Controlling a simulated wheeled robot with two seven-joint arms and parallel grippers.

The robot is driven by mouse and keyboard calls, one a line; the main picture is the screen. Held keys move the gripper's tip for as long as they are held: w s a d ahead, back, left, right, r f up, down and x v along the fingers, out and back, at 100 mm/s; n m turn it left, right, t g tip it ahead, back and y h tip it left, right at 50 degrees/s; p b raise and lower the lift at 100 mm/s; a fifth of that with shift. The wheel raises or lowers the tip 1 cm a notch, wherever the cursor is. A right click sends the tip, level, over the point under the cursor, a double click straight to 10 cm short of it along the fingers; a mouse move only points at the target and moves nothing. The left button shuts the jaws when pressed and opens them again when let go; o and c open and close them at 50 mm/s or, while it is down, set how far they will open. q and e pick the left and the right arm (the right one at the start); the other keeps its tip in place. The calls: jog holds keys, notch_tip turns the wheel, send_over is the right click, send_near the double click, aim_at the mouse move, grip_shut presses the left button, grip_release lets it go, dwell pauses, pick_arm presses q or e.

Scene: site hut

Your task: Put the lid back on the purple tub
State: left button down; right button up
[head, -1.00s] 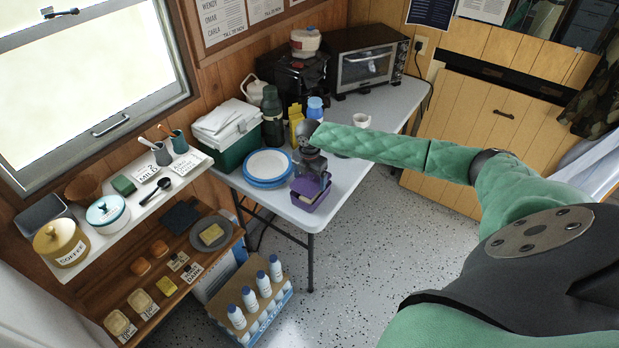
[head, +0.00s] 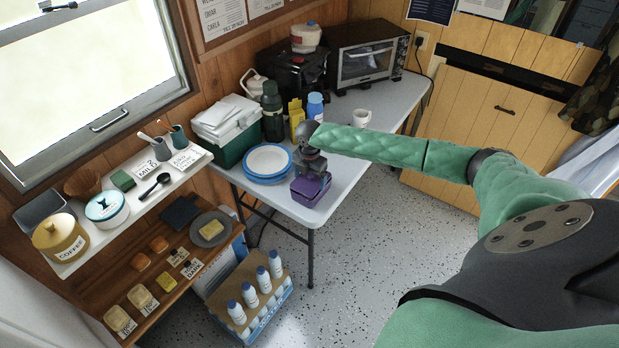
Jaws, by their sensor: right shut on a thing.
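The purple tub (head: 311,201) stands near the front edge of the grey folding table, right of the stacked plates. Its dark purple lid (head: 304,186) lies over the tub's opening, and the inside is hidden. I cannot tell at this size whether the lid is pressed fully home. My right gripper (head: 315,174) points down from above and is shut on the lid; its fingertips are small and partly hidden by the wrist. My left gripper is out of view.
White plates with blue rims (head: 267,161) are stacked just left of the tub. A green cool box (head: 227,130), a dark flask (head: 272,112) and a yellow carton (head: 296,113) stand behind. A white mug (head: 362,117) is further right. The table's right front is clear.

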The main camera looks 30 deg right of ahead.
jog(key=shift+p, duration=0.35)
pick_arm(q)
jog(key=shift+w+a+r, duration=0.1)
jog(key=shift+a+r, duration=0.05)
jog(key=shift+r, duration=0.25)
pick_arm(e)
jog(key=shift+d, duration=0.1)
dwell(0.3)
pick_arm(q)
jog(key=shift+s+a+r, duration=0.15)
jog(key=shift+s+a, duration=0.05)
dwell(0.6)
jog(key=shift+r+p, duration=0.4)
jog(key=shift+p, duration=0.25)
pick_arm(e)
jog(key=shift+f, duration=0.35)
